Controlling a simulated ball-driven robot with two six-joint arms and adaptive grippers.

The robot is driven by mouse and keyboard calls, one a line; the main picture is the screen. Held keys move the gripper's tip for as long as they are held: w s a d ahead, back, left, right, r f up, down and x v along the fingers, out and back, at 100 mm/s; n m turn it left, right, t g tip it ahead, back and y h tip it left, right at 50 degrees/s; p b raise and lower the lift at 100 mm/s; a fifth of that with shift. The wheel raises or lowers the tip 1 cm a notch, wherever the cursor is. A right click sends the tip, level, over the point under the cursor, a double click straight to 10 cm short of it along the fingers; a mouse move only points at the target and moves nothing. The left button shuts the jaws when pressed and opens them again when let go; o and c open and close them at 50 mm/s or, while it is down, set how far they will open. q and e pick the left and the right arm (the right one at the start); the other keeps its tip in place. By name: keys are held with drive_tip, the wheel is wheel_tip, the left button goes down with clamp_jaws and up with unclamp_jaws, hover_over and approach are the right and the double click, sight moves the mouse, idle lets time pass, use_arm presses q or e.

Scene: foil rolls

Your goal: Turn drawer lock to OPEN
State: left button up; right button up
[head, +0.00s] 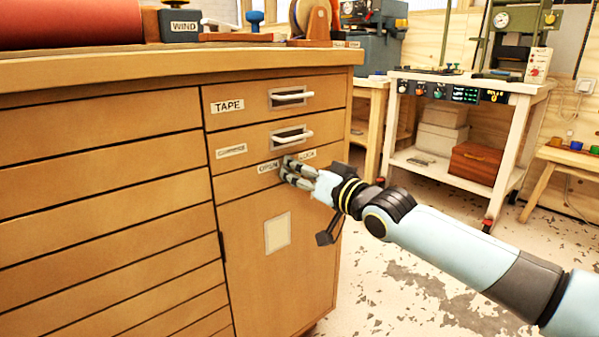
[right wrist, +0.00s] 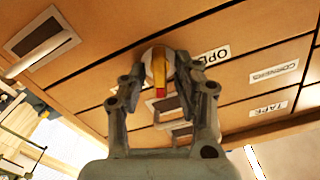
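The drawer lock is a round knob (right wrist: 158,66) with a yellow and red stripe, on the wooden cabinet front. In the head view it is hidden behind my right gripper (head: 287,169), between the OPEN label (head: 268,167) and the LOCK label (head: 307,155). In the right wrist view, the fingers of my right gripper (right wrist: 158,80) stand on either side of the knob, close to its edges. I cannot tell whether they press on it. The OPEN label (right wrist: 210,57) shows upside down there, partly behind a finger. My left gripper is not in view.
Above the lock are two drawers with handles, one labelled TAPE (head: 228,106). The cabinet door below has a pale square panel (head: 277,233). Rolls and tools sit on the worktop (head: 170,67). A white cart (head: 462,84) stands behind at right. The floor right of the cabinet is open.

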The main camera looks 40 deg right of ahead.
clamp_jaws()
drive_tip(key=shift+n, duration=1)
drive_tip(key=n, duration=0.2)
drive_tip(key=shift+f+n+b, duration=0.1)
drive_tip(key=shift+n+b, duration=0.2)
drive_tip(key=shift+b, duration=0.05)
drive_tip(key=n, duration=0.2)
drive_tip(key=shift+a+n+b, duration=0.1)
drive_tip(key=shift+n+b, duration=0.2)
drive_tip(key=n+b, duration=0.1)
drive_tip(key=n, duration=0.4)
drive_tip(key=shift+n+b, duration=0.35)
drive_tip(key=shift+n, duration=0.05)
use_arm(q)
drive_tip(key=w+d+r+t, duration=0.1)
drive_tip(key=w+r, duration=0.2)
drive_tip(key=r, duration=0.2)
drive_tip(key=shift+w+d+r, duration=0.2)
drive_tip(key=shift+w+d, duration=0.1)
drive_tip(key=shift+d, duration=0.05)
